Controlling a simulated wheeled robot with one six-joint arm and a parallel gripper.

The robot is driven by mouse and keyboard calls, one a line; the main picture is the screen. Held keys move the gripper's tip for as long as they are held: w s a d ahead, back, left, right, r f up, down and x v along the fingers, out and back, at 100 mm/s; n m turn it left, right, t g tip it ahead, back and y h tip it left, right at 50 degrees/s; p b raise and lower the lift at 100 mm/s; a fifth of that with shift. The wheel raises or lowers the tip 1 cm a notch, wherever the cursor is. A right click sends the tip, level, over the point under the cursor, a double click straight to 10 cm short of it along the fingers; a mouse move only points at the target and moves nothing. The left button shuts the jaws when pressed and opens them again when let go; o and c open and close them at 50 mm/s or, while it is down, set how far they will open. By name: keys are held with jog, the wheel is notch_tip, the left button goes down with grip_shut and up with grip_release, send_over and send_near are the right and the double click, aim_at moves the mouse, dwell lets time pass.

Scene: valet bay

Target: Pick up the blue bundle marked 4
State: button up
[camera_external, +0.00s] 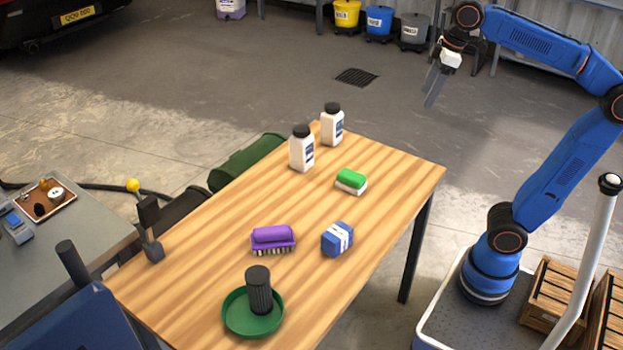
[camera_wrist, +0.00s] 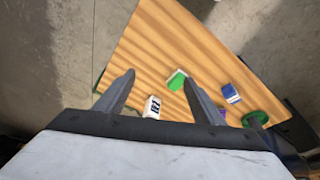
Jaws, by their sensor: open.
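The blue bundle (camera_external: 337,240) with a white band lies on the wooden table, right of the purple brush; its mark is too small to read. It also shows in the wrist view (camera_wrist: 231,94) on the table, right of my gripper's fingers. My gripper (camera_external: 433,88) is raised in the air beyond the table's far right corner, well apart from the bundle. In the wrist view my gripper (camera_wrist: 158,84) has its two fingers wide apart with nothing held between them.
On the wooden table (camera_external: 385,185) are a green-and-white sponge (camera_external: 351,181), two white bottles (camera_external: 302,150), a purple brush (camera_external: 273,239) and a green dish (camera_external: 240,325) holding a dark cylinder (camera_external: 258,291). A grey side table (camera_external: 75,235) stands at left. The table around the bundle is clear.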

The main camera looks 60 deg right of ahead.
jog(key=w+a+n+g, duration=0.1)
jog(key=w+a+n, duration=0.4)
jog(key=a, duration=0.8)
jog(key=n+g+h, duration=0.1)
jog(key=n+g, duration=0.1)
jog(key=n, duration=0.4)
send_over(337, 232)
notch_tip(337, 232, down, 5)
jog(key=f, duration=1.6)
jog(key=shift+s+d+f, duration=0.15)
jog(key=shift+d, duration=0.1)
jog(key=shift+a+f, duration=0.15)
jog(key=shift+f, duration=2.7)
jog(key=c, duration=1.2)
